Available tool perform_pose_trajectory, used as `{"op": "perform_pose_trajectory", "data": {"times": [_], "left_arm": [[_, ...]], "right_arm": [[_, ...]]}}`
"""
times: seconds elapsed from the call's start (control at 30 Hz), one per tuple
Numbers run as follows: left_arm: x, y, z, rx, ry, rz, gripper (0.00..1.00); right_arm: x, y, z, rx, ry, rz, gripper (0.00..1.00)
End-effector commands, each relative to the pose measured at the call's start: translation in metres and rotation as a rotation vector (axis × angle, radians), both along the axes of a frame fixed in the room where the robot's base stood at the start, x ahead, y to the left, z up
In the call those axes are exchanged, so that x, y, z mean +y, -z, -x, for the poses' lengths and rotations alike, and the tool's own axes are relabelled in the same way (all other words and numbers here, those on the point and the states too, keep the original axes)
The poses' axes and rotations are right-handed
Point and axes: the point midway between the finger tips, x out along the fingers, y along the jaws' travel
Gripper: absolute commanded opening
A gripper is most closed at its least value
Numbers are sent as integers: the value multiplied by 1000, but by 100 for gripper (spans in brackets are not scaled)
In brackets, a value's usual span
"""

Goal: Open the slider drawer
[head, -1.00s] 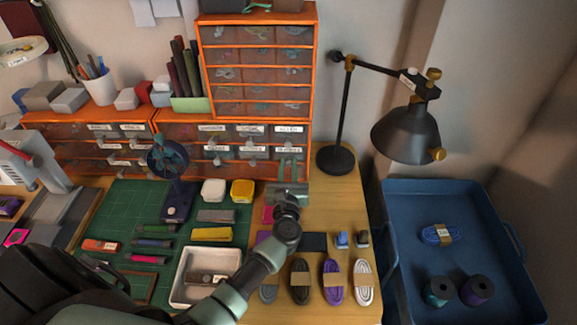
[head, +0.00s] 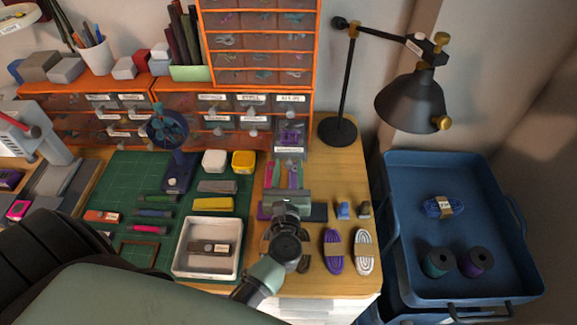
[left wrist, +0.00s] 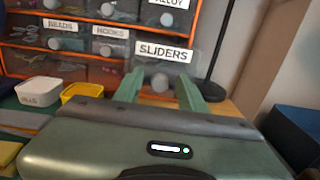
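The slider drawer (head: 290,140) is the lowest right drawer of the orange cabinet. It stands out past its neighbours, and purple pieces show inside it. Its front also shows in the left wrist view (left wrist: 150,65), with a SLIDERS label and a round knob (left wrist: 160,83). My left gripper (head: 285,172) is in front of the drawer. In the left wrist view its two green fingers (left wrist: 160,89) are apart, one on each side of the knob in the picture, with visible gaps to it. My right gripper is not in view.
A black lamp (head: 408,100) stands right of the cabinet. A blue tray cart (head: 462,180) is beside the table. A blue fan (head: 168,130), a white tray (head: 207,268) and cord bundles, one purple (head: 333,252), are near my arm.

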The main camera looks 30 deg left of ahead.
Motion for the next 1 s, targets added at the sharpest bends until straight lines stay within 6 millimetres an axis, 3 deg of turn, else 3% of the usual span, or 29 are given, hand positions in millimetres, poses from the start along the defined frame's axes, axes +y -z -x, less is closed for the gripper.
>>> {"op": "perform_pose_trajectory", "data": {"times": [0.37,0.7,1.0], "left_arm": [[-2,1,5,1,0,0,42],[-26,4,54,3,0,1,42],[-34,0,70,0,0,0,42]], "right_arm": [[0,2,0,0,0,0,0],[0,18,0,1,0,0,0],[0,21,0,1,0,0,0]]}}
